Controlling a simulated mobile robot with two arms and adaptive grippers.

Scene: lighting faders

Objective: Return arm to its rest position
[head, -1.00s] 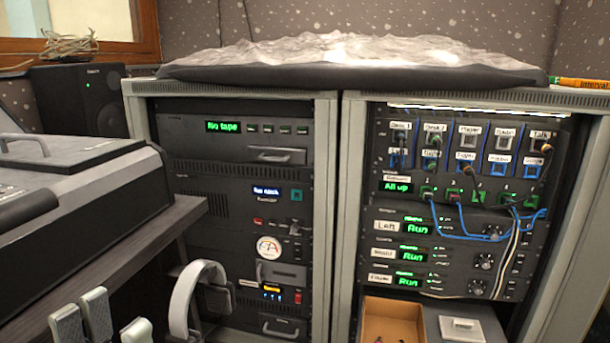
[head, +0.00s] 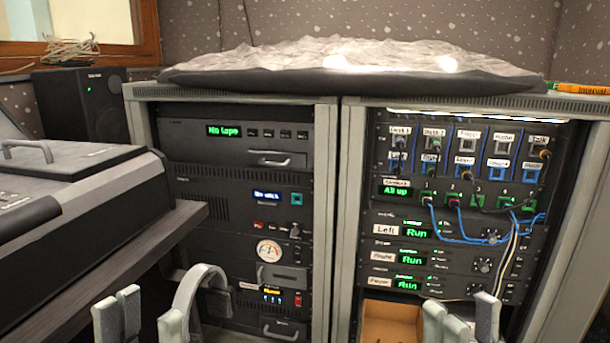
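My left gripper (head: 146,318) is at the bottom left, beside the desk edge and in front of the left rack. Its pale grey fingers stand apart with nothing visible between them. My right gripper (head: 461,318) is at the bottom edge, in front of the lower right rack.
A left rack (head: 329,200) and a right rack (head: 349,215) stand ahead. An open cardboard box (head: 390,312) sits low in the right rack. A pale headphone-like band (head: 200,270) is near the desk (head: 150,240). Blue cables (head: 470,240) hang across the right rack.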

